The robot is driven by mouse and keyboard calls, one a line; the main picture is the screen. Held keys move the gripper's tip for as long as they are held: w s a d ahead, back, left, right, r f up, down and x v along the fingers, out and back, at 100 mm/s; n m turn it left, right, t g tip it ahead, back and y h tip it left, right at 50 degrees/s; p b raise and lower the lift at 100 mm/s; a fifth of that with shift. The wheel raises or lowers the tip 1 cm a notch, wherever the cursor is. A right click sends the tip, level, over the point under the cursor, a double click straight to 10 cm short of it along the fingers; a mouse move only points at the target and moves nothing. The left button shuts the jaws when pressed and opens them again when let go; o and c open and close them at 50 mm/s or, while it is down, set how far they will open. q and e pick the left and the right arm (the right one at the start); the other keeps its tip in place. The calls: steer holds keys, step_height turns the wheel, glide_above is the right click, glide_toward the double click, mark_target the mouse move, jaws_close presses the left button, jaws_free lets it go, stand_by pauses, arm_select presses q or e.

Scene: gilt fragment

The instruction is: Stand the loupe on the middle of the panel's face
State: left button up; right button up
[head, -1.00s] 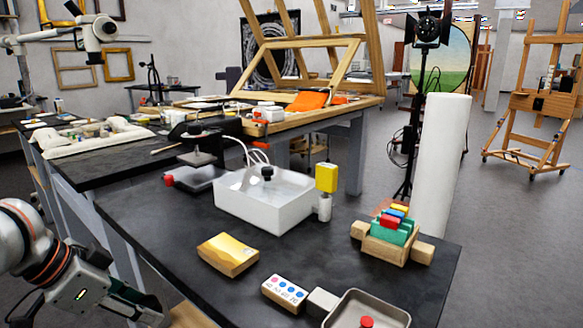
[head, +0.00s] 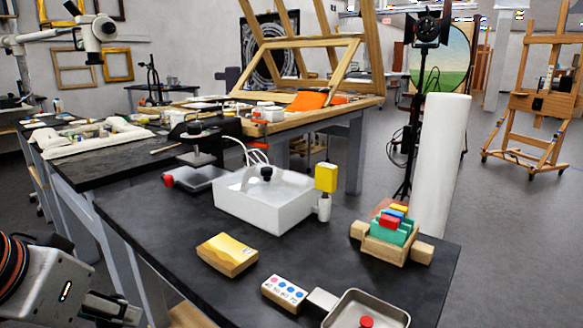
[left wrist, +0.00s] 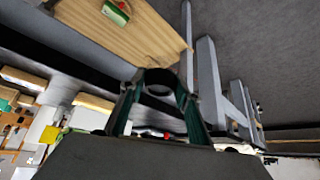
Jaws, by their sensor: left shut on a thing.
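The panel (head: 227,253), a small block with a gold and yellow face, lies face up on the near dark bench in the head view. My left gripper (head: 128,308) is at the lower left of the head view, off the bench's left edge and apart from the panel. In the left wrist view my left gripper (left wrist: 160,88) is shut on a dark rounded thing, which looks like the loupe (left wrist: 158,80). Its details are too dark to make out, and I cannot tell it apart in the head view. My right gripper is in neither view.
The dark bench (head: 150,215) holds a white basin (head: 262,212), a dotted white block (head: 284,293), a metal tray (head: 345,305) and a wooden rack with coloured blocks (head: 383,245). The bench is clear left of the panel.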

arm_select(q)
steer(key=shift+s+r+n+y, duration=0.3)
steer(key=shift+s+r+n, duration=0.2)
steer(key=shift+s, duration=0.05)
steer(key=w+r+p+v, duration=0.1)
steer(key=p+v, duration=0.9)
steer(key=p, duration=0.4)
steer(key=s+f+p, duration=0.4)
steer(key=s+p, duration=0.1)
steer(key=p, duration=0.2)
steer(key=shift+f, duration=0.3)
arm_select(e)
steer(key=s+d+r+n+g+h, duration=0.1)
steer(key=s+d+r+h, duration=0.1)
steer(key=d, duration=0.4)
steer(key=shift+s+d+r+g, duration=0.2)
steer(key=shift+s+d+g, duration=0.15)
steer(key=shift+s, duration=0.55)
arm_select(q)
steer(key=shift+w, duration=0.1)
